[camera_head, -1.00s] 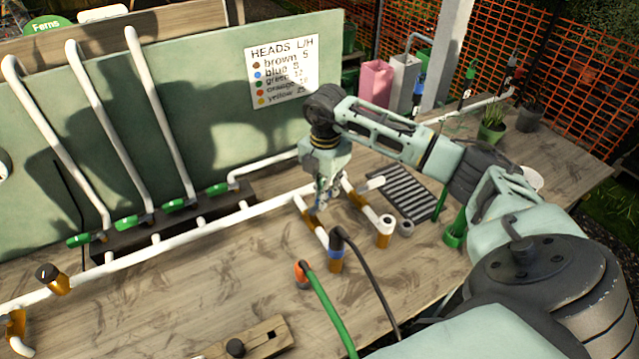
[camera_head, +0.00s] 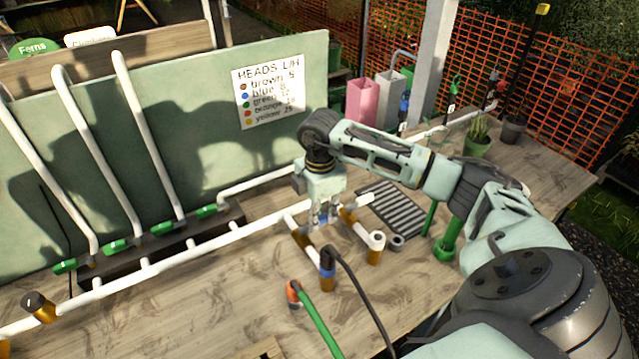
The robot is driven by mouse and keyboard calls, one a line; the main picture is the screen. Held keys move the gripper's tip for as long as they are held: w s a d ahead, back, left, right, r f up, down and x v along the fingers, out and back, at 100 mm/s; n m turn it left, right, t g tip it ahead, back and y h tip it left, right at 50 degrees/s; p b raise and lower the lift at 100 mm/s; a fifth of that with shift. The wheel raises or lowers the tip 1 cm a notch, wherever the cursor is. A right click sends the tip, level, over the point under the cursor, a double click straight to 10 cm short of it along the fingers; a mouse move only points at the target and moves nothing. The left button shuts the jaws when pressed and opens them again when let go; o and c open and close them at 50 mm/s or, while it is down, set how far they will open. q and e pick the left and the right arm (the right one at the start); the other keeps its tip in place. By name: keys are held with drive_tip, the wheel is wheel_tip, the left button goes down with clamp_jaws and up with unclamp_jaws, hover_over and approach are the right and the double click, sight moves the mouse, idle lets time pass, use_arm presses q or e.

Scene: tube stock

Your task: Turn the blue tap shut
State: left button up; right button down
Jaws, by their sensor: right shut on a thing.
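My right gripper (camera_head: 325,216) points down over the pipework on the bench and is shut. A little blue shows between and below its fingertips, where the blue tap (camera_head: 322,222) sits between two brown pipe fittings. The fingers hide most of the tap, so the angle of its handle cannot be told. A brown fitting with a blue band (camera_head: 327,262) and a dark hose stands just in front of the gripper. My left gripper is not in view.
A white pipe (camera_head: 190,253) runs across the wooden bench, with several green taps (camera_head: 117,246) behind it. An upright white-topped fitting (camera_head: 376,242) and a dark grate (camera_head: 395,208) lie right of the gripper. A green hose (camera_head: 318,325) lies in front.

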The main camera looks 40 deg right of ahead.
sight(320, 218)
drive_tip(key=c, duration=1.7)
unclamp_jaws()
wheel_tip(320, 218, up, 12)
drive_tip(key=shift+r, duration=0.1)
